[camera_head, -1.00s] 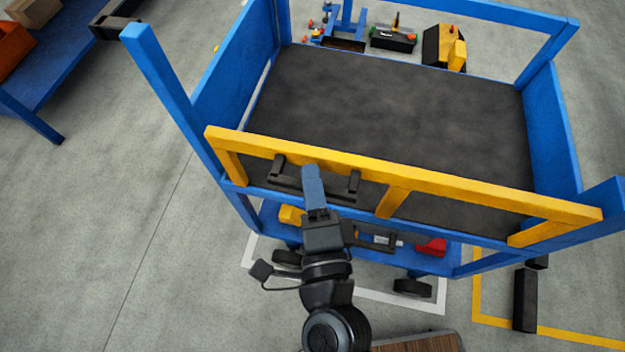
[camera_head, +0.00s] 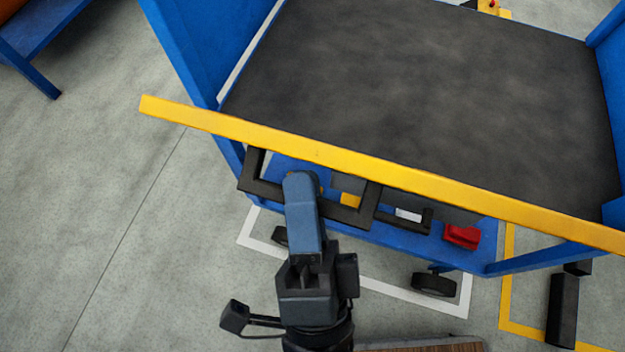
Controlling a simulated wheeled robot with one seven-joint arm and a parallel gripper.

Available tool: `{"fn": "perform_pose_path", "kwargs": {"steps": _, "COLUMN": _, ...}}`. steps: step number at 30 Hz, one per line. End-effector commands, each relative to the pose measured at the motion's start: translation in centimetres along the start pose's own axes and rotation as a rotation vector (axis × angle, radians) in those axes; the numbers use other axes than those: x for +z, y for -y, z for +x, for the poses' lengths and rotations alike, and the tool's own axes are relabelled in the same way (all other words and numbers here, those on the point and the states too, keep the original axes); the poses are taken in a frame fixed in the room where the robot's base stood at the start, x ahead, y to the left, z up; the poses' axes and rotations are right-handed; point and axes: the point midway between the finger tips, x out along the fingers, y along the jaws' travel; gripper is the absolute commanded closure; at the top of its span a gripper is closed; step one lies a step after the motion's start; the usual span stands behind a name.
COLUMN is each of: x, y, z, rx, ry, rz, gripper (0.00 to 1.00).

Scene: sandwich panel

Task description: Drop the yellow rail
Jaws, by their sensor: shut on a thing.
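The yellow rail (camera_head: 330,157) runs slantwise across the front of the blue cart, in front of the dark deck (camera_head: 430,90). Its left end sticks out past the cart's left side, and its right end leaves the picture. A black bar handle (camera_head: 262,188) shows just below the rail, on its near side. My gripper (camera_head: 301,185), with blue fingers, is shut on the middle of this handle. The fingers hide the grasped part. How the rail's ends meet the cart is not clear.
A lower blue shelf (camera_head: 400,233) holds a red part (camera_head: 462,235), a yellow part and dark parts. A black wheel (camera_head: 433,284) is below. A blue table (camera_head: 35,45) stands at upper left. A black block (camera_head: 562,308) lies at lower right. The floor at left is clear.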

Motion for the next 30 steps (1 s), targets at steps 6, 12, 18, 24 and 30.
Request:
{"fn": "perform_pose_path", "kwargs": {"steps": 6, "x": 1.3, "y": -1.6, "z": -2.9, "rx": -0.131, "ry": 0.004, "rz": -0.052, "gripper": 1.0}}
{"fn": "perform_pose_path", "kwargs": {"steps": 12, "x": 2.2, "y": -2.6, "z": -5.0, "rx": -0.26, "ry": 0.004, "rz": -0.107, "gripper": 1.0}}
{"fn": "perform_pose_path", "kwargs": {"steps": 18, "x": 3.0, "y": -3.9, "z": -7.2, "rx": -0.252, "ry": 0.002, "rz": -0.103, "gripper": 1.0}}
{"fn": "perform_pose_path", "kwargs": {"steps": 24, "x": 3.6, "y": -5.3, "z": -8.7, "rx": -0.25, "ry": 0.001, "rz": -0.104, "gripper": 1.0}}
{"fn": "perform_pose_path", "kwargs": {"steps": 30, "x": 4.0, "y": -6.3, "z": -9.6, "rx": -0.248, "ry": 0.002, "rz": -0.104, "gripper": 1.0}}
